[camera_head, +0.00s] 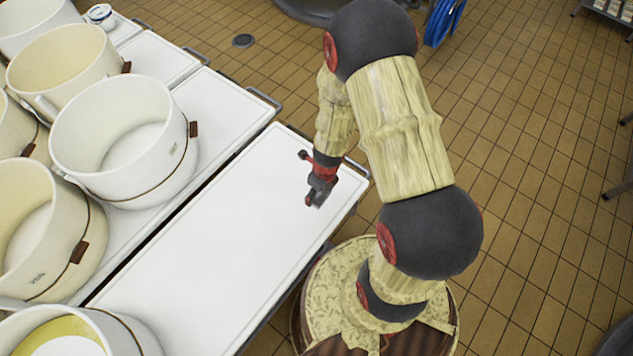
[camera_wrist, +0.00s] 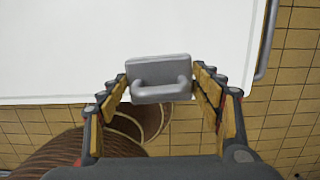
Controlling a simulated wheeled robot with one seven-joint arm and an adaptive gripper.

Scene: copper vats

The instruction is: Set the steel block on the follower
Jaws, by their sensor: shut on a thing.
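The steel block (camera_wrist: 158,70) is a grey block with a loop handle, seen large in the wrist view. My gripper (camera_wrist: 160,82) is shut on it, with one finger at each side. In the head view my gripper (camera_head: 320,188) hangs over the right end of the bare white table, and the block (camera_head: 318,199) shows as a small grey patch at its tip. I cannot tell the gap between block and table. A pale disc (camera_head: 68,347) in the tub at the bottom left may be the follower; it is cut off by the picture edge.
Several cream tubs (camera_head: 125,140) stand on white tables at the left. The near white table (camera_head: 230,230) is clear between the tubs and my gripper. Metal rails (camera_head: 264,97) run along the table ends. Brown tiled floor (camera_head: 540,200) lies at the right, with a blue hose (camera_head: 443,22) beyond.

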